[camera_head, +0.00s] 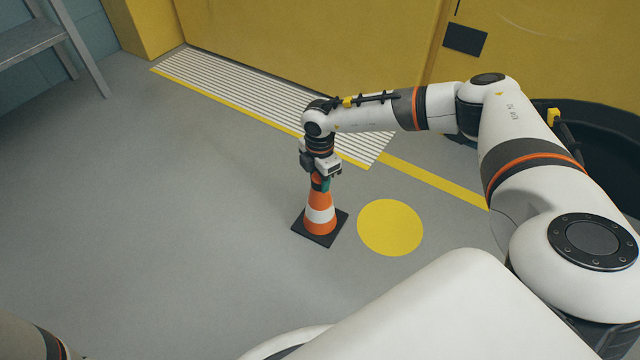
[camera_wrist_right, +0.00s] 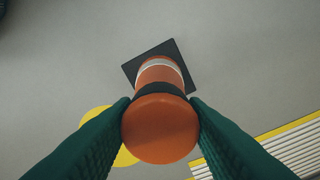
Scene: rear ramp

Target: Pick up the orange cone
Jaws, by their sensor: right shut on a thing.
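The orange cone (camera_head: 321,199) has a white band and a square black base. It stands upright on the grey floor near the middle of the head view. My right gripper (camera_head: 320,181) comes down from above and is shut on the cone's top. In the right wrist view the cone (camera_wrist_right: 160,130) is seen from above, between the two green fingers of my right gripper (camera_wrist_right: 160,112), which touch its sides. Whether the base rests on the floor or is slightly off it, I cannot tell. My left gripper is not in view.
A yellow disc (camera_head: 390,227) is marked on the floor just right of the cone. Behind lies a striped ramp plate (camera_head: 250,92) with yellow edging, against a yellow wall (camera_head: 300,35). A grey metal step (camera_head: 30,42) stands at the upper left. The floor at left is clear.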

